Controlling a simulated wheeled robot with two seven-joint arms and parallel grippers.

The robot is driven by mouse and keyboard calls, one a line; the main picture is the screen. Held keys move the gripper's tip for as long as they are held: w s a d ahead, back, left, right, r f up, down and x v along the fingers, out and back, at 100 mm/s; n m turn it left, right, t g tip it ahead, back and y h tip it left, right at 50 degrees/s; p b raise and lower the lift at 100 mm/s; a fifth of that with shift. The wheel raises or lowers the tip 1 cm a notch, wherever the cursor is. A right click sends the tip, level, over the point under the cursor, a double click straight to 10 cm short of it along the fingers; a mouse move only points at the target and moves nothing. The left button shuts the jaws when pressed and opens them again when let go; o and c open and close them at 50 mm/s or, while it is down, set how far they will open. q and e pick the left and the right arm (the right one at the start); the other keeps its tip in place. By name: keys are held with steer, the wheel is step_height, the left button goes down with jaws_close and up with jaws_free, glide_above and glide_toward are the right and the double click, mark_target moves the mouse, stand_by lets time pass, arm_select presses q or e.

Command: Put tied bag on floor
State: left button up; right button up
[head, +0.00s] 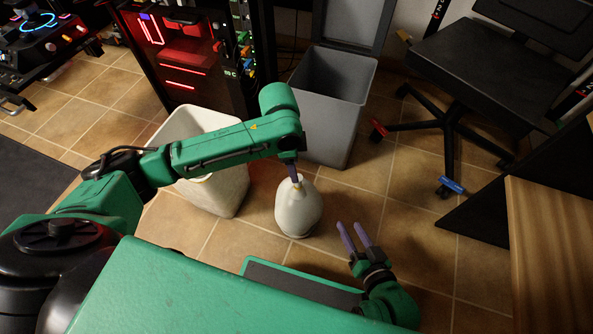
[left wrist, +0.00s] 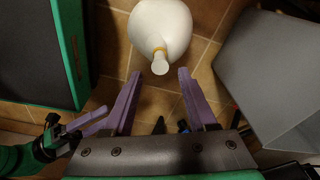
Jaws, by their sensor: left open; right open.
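The white tied bag (head: 298,212) stands upright on the tiled floor, with its yellowish tie at the top. In the left wrist view the bag (left wrist: 160,24) is just beyond my left gripper (left wrist: 160,76), its tied neck in line with the gap between the open purple fingers. In the head view my left gripper (head: 293,172) is over the bag's top, partly hidden by its arm. I cannot tell if it touches the bag. My right gripper (head: 354,236) is open and empty, low to the right of the bag.
A white bin (head: 228,192) stands left of the bag, partly behind my left arm. A grey open bin (head: 327,135) stands behind it. A wheeled chair (head: 455,110) is at the back right, a wooden desk (head: 548,240) at the right. Floor tiles (head: 410,225) are bare between.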

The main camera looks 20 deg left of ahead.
arm_select(q)
steer(key=s+d+f+n+t+h, duration=0.2)
steer(key=d+h, duration=0.2)
steer(key=d, duration=0.3)
steer(key=s+d+f+n+t+h, duration=0.2)
steer(key=d+n+h, duration=0.1)
steer(key=d, duration=0.3)
steer(key=s+a+f+n+t+y, duration=0.1)
steer(key=s+a+f+n+t, duration=0.1)
steer(key=s+a+n+t, duration=0.3)
steer(key=shift+s+a+f+n+t+y, duration=0.3)
steer(key=shift+a+n+t, duration=0.6)
steer(key=shift+n, duration=0.3)
